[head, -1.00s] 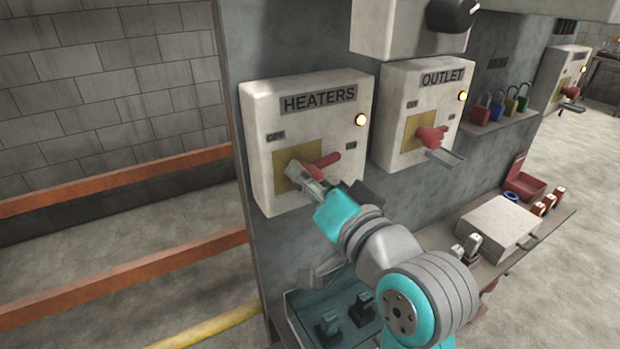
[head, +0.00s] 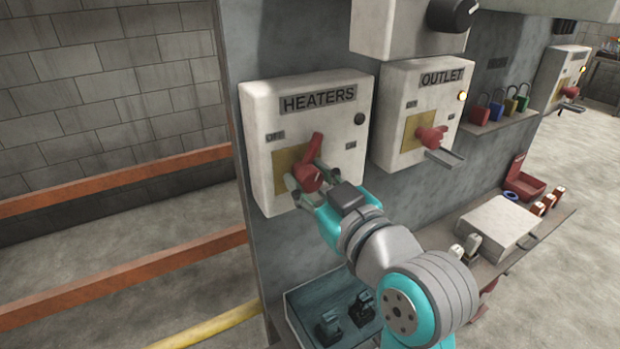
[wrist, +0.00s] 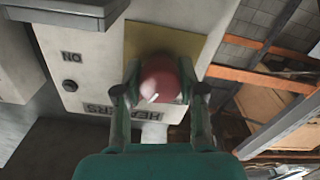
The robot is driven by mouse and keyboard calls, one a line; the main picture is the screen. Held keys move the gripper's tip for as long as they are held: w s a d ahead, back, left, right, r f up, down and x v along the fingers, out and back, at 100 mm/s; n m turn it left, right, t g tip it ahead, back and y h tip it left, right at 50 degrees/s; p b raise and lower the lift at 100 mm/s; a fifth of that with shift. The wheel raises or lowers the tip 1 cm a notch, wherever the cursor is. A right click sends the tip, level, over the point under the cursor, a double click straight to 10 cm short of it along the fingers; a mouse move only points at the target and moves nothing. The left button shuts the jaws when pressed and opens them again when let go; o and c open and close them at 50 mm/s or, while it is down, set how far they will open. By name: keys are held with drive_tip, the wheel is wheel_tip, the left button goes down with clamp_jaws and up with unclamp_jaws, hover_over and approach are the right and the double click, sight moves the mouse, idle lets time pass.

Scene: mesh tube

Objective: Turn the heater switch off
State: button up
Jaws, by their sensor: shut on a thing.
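The heater switch is a red rotary handle (head: 312,160) on a yellow plate on the white HEATERS box (head: 262,110). Its lever points up and slightly right, between the OFF and ON labels. The box's indicator lamp (head: 359,119) is dark. My gripper (head: 305,180) is shut on the red switch, one finger on each side of its hub. In the wrist view the round red hub (wrist: 160,80) sits between the fingertips (wrist: 160,74); the lever is mostly hidden there.
An OUTLET box (head: 395,90) with a red switch and lit lamp is close to the right. A black knob (head: 453,14) sits above. Coloured padlocks (head: 497,106) stand on a shelf. A lower shelf holds a white box (head: 497,222). Orange rails (head: 120,180) run at left.

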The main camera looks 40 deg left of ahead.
drive_tip(key=n, duration=0.4)
drive_tip(key=shift+n, duration=0.4)
idle(0.4)
drive_tip(key=o, duration=1.2)
drive_tip(key=shift+c, duration=0.2)
drive_tip(key=v, duration=1.2)
